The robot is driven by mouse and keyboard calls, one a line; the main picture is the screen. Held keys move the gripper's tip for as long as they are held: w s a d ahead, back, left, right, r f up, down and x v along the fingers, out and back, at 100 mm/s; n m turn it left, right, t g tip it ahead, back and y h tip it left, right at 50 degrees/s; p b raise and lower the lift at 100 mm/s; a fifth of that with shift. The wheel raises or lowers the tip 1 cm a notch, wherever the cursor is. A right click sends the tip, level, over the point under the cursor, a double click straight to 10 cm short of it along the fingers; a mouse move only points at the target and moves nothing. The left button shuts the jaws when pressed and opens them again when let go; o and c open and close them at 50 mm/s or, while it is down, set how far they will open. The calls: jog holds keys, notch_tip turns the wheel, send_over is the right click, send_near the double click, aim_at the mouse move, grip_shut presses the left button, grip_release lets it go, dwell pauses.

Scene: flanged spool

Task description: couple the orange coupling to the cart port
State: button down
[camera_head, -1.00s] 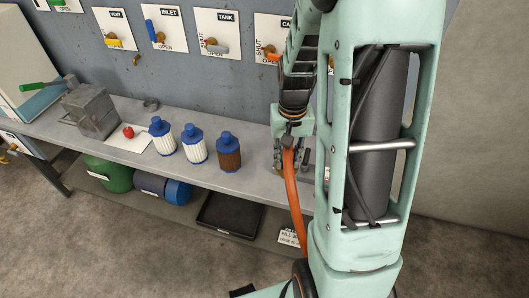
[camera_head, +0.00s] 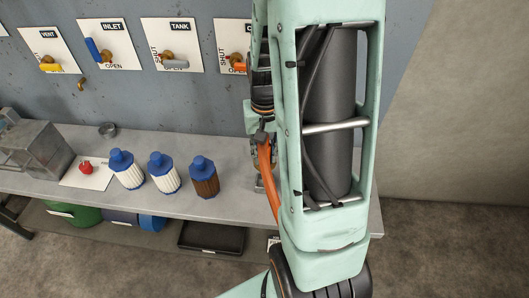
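My gripper (camera_head: 260,172) is over the right part of the bench, pointing down, mostly hidden behind my own arm. Its fingers are too small and covered to tell whether they are open or shut. An orange hose (camera_head: 268,172) hangs from beside the gripper and runs down past the bench front edge. The orange coupling cannot be made out apart from the hose and gripper. A wall panel (camera_head: 226,38) whose label begins with C, with an orange handle (camera_head: 240,67), is partly covered by my arm. No port can be seen clearly there.
Three blue-capped filters (camera_head: 162,173) stand on the grey bench (camera_head: 225,205), left of my gripper. VENT, INLET and TANK panels (camera_head: 175,45) with valve handles line the wall. A metal box (camera_head: 35,150) is at far left. A black tray (camera_head: 210,238) lies below.

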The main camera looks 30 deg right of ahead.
aim_at(265, 145)
jog(key=shift+w+f+b, duration=0.1)
jog(key=shift+f+b, duration=2.9)
jog(key=shift+f, duration=1)
jog(key=shift+f+b, duration=0.45)
jog(key=shift+f, duration=0.1)
jog(key=c, duration=1.5)
grip_release()
jog(key=shift+c, duration=0.2)
notch_tip(265, 145, up, 12)
jog(key=shift+r, duration=0.1)
